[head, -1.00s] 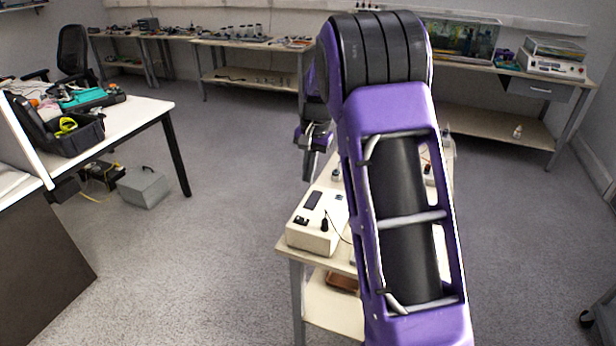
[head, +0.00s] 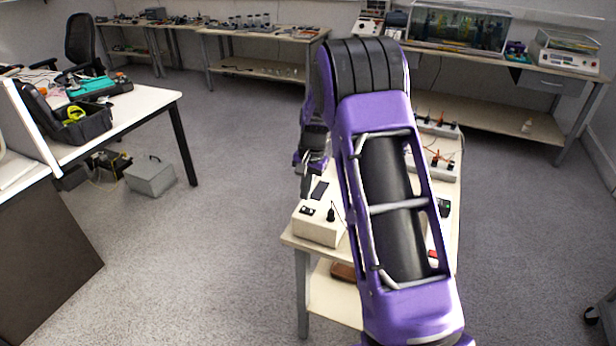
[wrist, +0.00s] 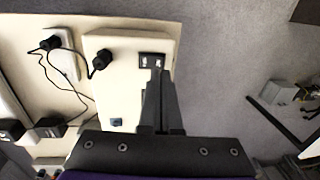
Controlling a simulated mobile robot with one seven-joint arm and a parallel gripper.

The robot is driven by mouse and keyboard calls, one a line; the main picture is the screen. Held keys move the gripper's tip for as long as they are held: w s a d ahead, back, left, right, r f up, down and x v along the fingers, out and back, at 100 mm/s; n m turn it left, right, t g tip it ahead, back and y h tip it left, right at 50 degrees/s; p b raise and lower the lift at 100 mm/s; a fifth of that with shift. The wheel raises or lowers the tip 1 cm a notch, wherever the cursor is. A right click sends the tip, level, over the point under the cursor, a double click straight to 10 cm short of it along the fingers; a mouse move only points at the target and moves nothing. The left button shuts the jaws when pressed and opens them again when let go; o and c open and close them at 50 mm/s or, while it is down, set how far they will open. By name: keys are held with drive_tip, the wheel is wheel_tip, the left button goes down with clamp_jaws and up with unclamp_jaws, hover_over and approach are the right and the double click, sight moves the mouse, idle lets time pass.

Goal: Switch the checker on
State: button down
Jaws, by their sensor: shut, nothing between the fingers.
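The checker seems to be the cream box (head: 316,231) at the near left corner of the small table. It also shows in the wrist view (wrist: 128,84). A small black switch panel (wrist: 152,60) sits on its top near one edge, beside a black plug with a cable (wrist: 101,62). My gripper (wrist: 156,75) is shut and empty, its fingertips over the box, close to the switch panel. I cannot tell whether they touch it. In the head view my gripper (head: 304,190) hangs just behind the box, and my arm hides much of the table.
A white power strip (wrist: 62,62) with a plug lies beside the box. More power strips (head: 436,166) stand on the table's right side. A desk (head: 140,105) with a black bin (head: 85,125) is at the left.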

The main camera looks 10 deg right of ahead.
sight(308, 211)
drive_tip(key=shift+w+a+f, duration=0.1)
drive_tip(key=shift+f, duration=0.8)
drive_tip(key=shift+w+a+f, duration=0.1)
drive_tip(key=shift+f, duration=0.8)
drive_tip(key=shift+a+f, duration=0.1)
drive_tip(key=shift+f, duration=0.2)
drive_tip(key=shift+s, duration=0.15)
drive_tip(key=shift+s+d, duration=0.25)
drive_tip(key=shift+d, duration=0.15)
drive_tip(key=shift+s+d, duration=0.15)
drive_tip(key=shift+d, duration=0.15)
drive_tip(key=shift+r, duration=0.1)
